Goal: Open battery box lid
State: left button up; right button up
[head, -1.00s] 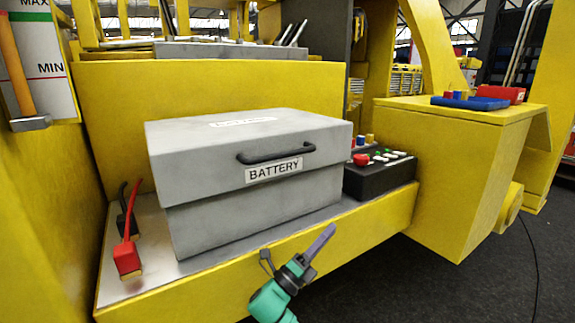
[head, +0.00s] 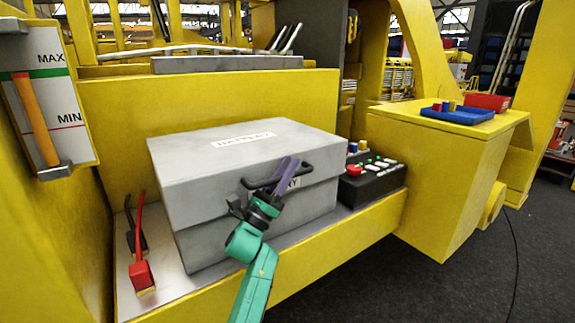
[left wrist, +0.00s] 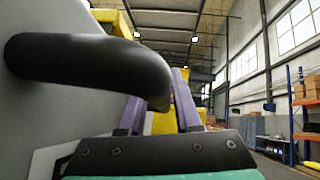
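The grey battery box (head: 215,220) stands on a metal shelf of the yellow frame with its lid (head: 200,160) down. The black handle (head: 262,184) is on the lid's front face and appears large at the left of the left wrist view (left wrist: 85,62). My left gripper (head: 286,172) is at the handle's right part, covering most of the BATTERY label. In the left wrist view its fingers (left wrist: 158,112) stand apart, with the handle's curved end over the gap between them. I cannot tell whether they touch it. My right gripper is out of view.
A black control box (head: 372,182) with a red button sits right of the battery box. Red and black cable clamps (head: 141,274) lie at its left. A blue tray (head: 456,112) rests on the yellow ledge at right. The yellow wall stands close behind.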

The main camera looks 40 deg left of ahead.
pick_arm(q)
grip_shut()
dwell(1.3)
